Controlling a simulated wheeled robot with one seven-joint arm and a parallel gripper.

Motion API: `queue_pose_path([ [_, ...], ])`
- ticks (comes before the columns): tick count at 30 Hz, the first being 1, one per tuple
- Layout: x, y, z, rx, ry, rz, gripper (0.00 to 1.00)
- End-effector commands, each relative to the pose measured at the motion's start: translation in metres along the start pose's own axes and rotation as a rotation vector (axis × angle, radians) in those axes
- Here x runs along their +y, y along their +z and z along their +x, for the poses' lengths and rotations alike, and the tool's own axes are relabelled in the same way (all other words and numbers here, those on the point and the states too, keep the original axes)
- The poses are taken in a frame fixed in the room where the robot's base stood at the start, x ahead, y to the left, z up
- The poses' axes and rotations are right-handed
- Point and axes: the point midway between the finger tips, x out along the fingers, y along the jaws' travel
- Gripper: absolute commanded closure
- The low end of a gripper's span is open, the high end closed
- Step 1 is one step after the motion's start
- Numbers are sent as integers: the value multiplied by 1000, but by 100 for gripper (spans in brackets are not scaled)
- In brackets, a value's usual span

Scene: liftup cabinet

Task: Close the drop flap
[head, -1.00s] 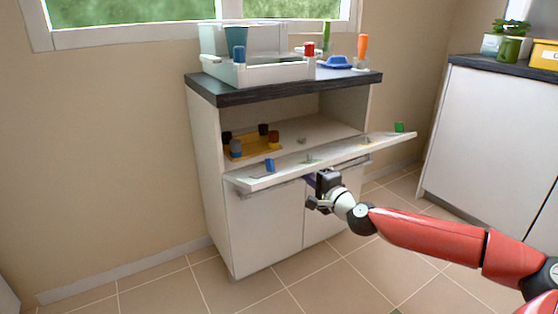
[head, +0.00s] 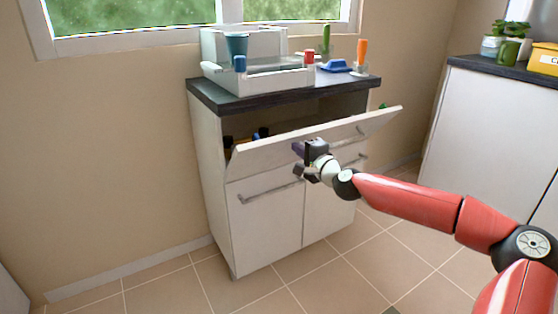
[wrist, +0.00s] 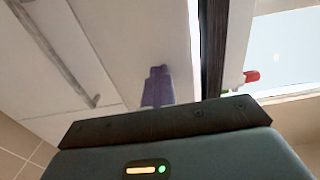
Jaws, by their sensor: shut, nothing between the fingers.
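The drop flap (head: 262,153) of the white cabinet is tilted up, part way shut, with its outer face towards me. An open gap remains between its top edge and the dark countertop (head: 290,93). My gripper (head: 298,149), with purple fingers, is shut and empty. It is at the flap's outer face, near the middle; contact cannot be told for certain. In the wrist view the shut purple fingers (wrist: 157,87) point at a white panel (wrist: 140,30). The cabinet's inside is mostly hidden behind the flap.
A white caddy (head: 262,80), a blue dish (head: 334,65) and upright coloured items stand on the countertop. Below the flap are two doors (head: 265,225) with bar handles. A white counter (head: 485,130) stands at the right. Floor in front is clear.

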Motion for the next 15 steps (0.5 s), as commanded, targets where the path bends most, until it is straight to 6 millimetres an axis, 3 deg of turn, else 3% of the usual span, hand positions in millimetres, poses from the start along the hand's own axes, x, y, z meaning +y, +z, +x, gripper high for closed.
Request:
queue_pose_path([
  [1, -12, 0, 3, 2, -10, -3, 100],
  [11, -12, 0, 5, 1, -9, -3, 100],
  [15, -20, 2, 16, 0, -10, -3, 100],
])
